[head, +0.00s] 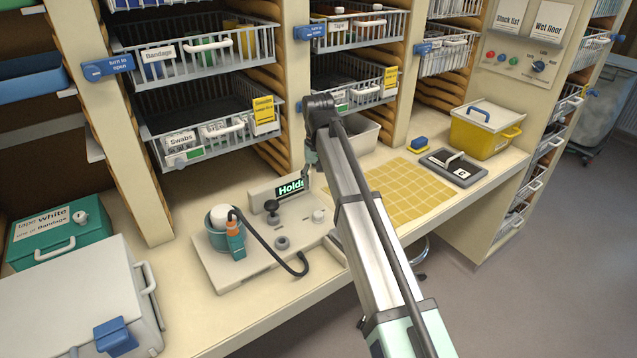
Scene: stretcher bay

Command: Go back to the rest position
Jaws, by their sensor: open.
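My arm reaches from the bottom right up to a dark joint in the middle of the head view, in front of the baskets. A short pale part shows just below that joint. The rest of the arm beyond it is hidden behind the nearer link, and I cannot make out my gripper's fingers. No held object shows.
Wire baskets (197,52) hang behind. A yellow grid mat (408,190) and yellow bin (480,135) lie right; a white case (60,305) stands left.

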